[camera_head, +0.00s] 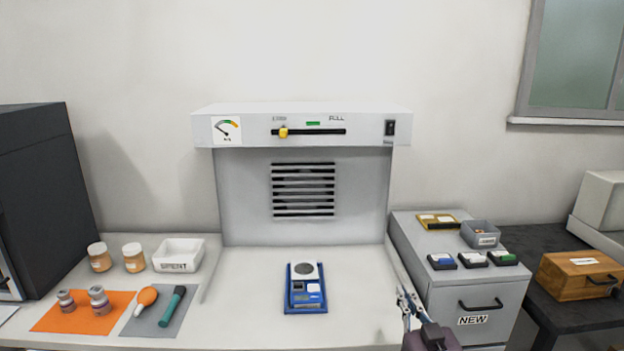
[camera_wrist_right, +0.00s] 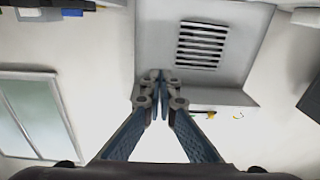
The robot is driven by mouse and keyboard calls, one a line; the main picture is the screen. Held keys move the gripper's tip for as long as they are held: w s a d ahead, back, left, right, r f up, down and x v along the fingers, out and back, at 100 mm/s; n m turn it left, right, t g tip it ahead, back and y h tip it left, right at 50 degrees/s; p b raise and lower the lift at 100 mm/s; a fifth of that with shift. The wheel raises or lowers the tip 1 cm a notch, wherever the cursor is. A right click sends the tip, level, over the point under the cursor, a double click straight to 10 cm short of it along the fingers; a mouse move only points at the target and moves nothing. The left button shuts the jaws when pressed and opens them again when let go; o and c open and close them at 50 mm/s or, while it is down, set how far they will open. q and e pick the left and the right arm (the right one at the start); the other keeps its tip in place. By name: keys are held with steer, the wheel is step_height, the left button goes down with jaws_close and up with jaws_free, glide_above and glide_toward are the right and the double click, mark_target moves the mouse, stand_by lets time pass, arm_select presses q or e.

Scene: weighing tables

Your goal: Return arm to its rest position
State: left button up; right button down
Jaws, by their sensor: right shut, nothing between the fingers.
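My right gripper (camera_head: 404,297) is at the lower right of the head view, in front of the weighing hood's right side. It is raised near the table's front right part, left of the grey drawer cabinet. In the right wrist view its two blue-grey fingers (camera_wrist_right: 161,76) meet at the tips with nothing between them. My right wrist shows at the bottom edge of the head view. My left gripper is in neither view.
A blue scale (camera_head: 306,296) stands under the hood (camera_head: 300,124). The grey cabinet (camera_head: 462,296) is close to my right gripper. A white SPENT tray (camera_head: 179,263), jars and an orange mat (camera_head: 58,316) are at left. A wooden box (camera_head: 580,276) is at far right.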

steer(key=s+a+f+g, duration=0.1)
steer(key=s+f+g, duration=0.7)
steer(key=s+f, duration=1)
steer(key=s+f+g+h, duration=0.15)
steer(key=s+g, duration=0.25)
steer(key=s, duration=0.7)
steer(key=s+f+g, duration=0.3)
steer(key=s, duration=0.8)
step_height(320, 180, down, 24)
steer(key=f+g, duration=0.1)
steer(key=s+d+f, duration=0.2)
steer(key=s+f, duration=0.6)
steer(key=s, duration=0.1)
steer(key=s+d+f+n+g, duration=0.1)
steer(key=s+f, duration=0.8)
steer(key=shift+s+d+f, duration=0.25)
steer(key=shift+s+d, duration=0.05)
steer(key=shift+d, duration=0.1)
